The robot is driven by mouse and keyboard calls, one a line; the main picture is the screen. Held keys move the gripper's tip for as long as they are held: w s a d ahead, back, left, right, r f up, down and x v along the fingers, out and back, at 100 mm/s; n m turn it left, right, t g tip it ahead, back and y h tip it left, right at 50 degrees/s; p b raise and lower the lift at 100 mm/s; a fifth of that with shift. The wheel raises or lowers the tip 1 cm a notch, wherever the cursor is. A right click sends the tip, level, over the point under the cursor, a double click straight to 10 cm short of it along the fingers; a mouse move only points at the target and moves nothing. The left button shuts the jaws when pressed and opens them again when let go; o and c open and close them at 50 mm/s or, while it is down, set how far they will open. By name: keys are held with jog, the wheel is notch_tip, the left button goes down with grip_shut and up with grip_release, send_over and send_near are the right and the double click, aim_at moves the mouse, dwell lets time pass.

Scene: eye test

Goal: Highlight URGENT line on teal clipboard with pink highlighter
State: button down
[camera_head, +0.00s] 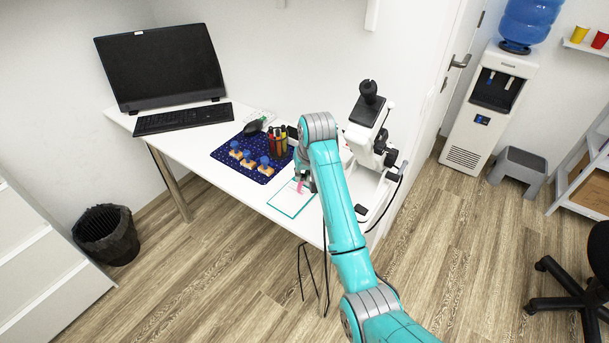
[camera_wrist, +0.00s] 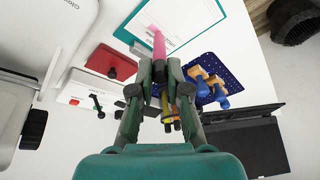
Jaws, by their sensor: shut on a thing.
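My gripper (camera_wrist: 160,72) is shut on a pink highlighter (camera_wrist: 159,44), which extends beyond the fingertips toward the clipboard in the wrist view. The teal clipboard (camera_wrist: 198,36) lies on the white table, with a white printed sheet on it. A light pink patch shows on the sheet by the highlighter's end; I cannot tell whether the tip touches the paper. The print is too small to read, so I cannot pick out the URGENT line. In the head view, the gripper (camera_head: 303,179) and pink highlighter (camera_head: 300,187) are over the clipboard (camera_head: 281,211), and my arm hides its right side.
A dark blue mat (camera_head: 222,155) holds several blue-handled wooden stamps (camera_head: 248,163). A holder with pens (camera_head: 278,142) stands behind the gripper. A microscope (camera_head: 372,125) is close on the right. A red flat box (camera_wrist: 110,62) lies near the clipboard. Keyboard (camera_head: 183,118) and monitor (camera_head: 160,65) are at the back left.

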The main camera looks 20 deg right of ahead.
jog(key=shift+w+a, duration=0.25)
jog(key=shift+w, duration=0.1)
jog(key=shift+w+a, duration=0.25)
jog(key=shift+w, duration=0.1)
jog(key=shift+w+a, duration=0.15)
jog(key=shift+w, duration=0.05)
jog(key=shift+w+a, duration=0.15)
jog(key=shift+w, duration=0.05)
jog(key=shift+w+a, duration=0.1)
jog(key=shift+w+a, duration=0.25)
jog(key=shift+w, duration=0.2)
